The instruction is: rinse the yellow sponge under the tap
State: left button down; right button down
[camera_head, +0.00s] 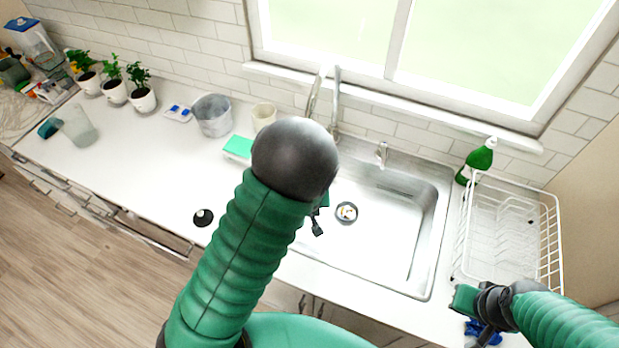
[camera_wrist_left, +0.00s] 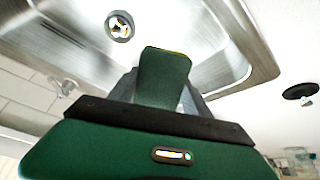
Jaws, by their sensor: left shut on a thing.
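My left gripper (camera_head: 318,218) is over the left part of the metal sink (camera_head: 385,240), mostly hidden behind my own arm in the head view. In the left wrist view my left gripper (camera_wrist_left: 165,80) is shut, and only a thin yellow edge of what looks like the yellow sponge (camera_wrist_left: 168,50) shows at its tip. The rest of the sponge is hidden. The tap (camera_head: 336,100) rises behind the sink by the window, partly hidden by my arm. No running water is visible. My right gripper (camera_head: 468,303) is at the sink's front right; its jaw opening is unclear.
The sink's drain (camera_head: 346,212) lies below. A white dish rack (camera_head: 510,225) and a green bottle (camera_head: 481,157) stand right of the sink. A blue item (camera_head: 484,333) lies by my right gripper. A teal-topped block (camera_head: 238,147) and a grey pot (camera_head: 212,115) are on the left counter.

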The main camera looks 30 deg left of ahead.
dwell(0.5)
pick_arm(q)
jog(key=s+d+r+p, duration=0.2)
jog(key=s+r+p, duration=0.2)
jog(key=shift+s, duration=0.25)
dwell(0.4)
